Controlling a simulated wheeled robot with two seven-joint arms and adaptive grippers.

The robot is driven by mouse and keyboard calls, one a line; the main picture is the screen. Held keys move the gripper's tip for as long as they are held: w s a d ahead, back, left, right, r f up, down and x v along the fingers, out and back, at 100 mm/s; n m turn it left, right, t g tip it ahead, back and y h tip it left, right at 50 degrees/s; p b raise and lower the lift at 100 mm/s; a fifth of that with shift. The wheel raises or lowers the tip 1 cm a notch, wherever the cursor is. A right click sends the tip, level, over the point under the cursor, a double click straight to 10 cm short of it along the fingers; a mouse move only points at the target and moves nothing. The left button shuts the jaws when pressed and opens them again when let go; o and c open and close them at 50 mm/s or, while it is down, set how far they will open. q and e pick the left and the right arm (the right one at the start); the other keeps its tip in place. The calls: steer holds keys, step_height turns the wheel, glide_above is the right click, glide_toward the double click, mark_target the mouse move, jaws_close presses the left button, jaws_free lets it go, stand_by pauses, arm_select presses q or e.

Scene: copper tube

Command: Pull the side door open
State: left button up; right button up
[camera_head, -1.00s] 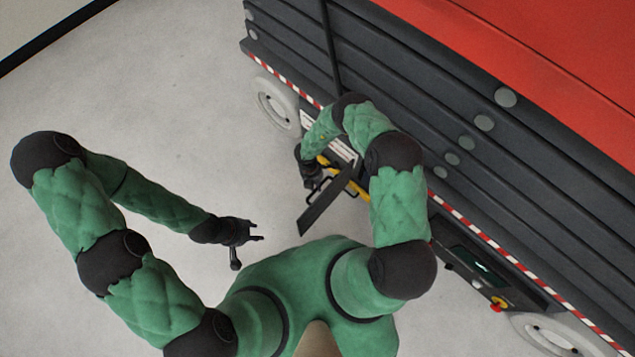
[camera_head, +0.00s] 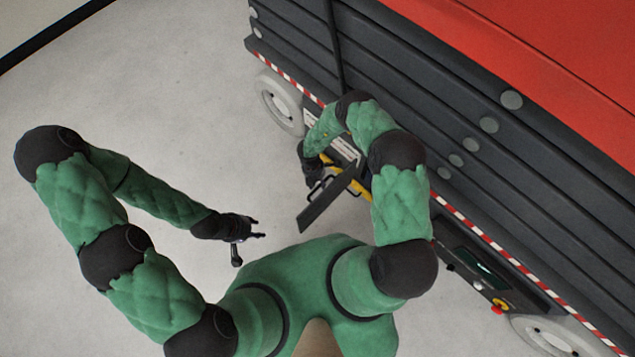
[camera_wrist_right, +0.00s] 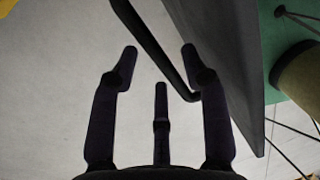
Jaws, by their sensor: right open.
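The side door is a dark grey panel (camera_head: 325,206) on the lower side of the machine, standing out from it at an angle. In the right wrist view the door (camera_wrist_right: 222,70) fills the right-centre, with its thin black bar handle (camera_wrist_right: 152,45) slanting down along it. My right gripper (camera_wrist_right: 160,62) is open, and the handle crosses between its fingers, close to the right finger; I cannot tell if they touch. In the head view my right gripper (camera_head: 312,172) is partly hidden beside the door. My left gripper (camera_head: 258,229) is open and empty, left of the door, over the floor.
The large machine (camera_head: 450,120) has dark ribbed sides, a red top and white wheels (camera_head: 278,102). A control panel with a red-and-yellow knob (camera_head: 498,306) sits at the lower right. The grey floor (camera_head: 160,80) on the left is clear.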

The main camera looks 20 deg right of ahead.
step_height(320, 180, up, 12)
steer(key=w+a, duration=0.1)
steer(key=w, duration=0.1)
stand_by(0.4)
steer(key=shift+f, duration=0.15)
stand_by(0.3)
steer(key=s+a+r+m+y+p, duration=0.1)
steer(key=s+a+r+m, duration=0.1)
steer(key=s+m, duration=0.4)
steer(key=s+a+r+m+t+y, duration=0.1)
steer(key=s+r+m, duration=0.4)
steer(key=m, duration=0.6)
steer(key=s+a+r+m+t+y+p, duration=0.1)
steer(key=s+a+r+m+y, duration=0.2)
steer(key=s+m, duration=0.3)
steer(key=m, duration=0.2)
steer(key=shift+s+r+m+p, duration=0.35)
steer(key=shift+s+r+m, duration=0.05)
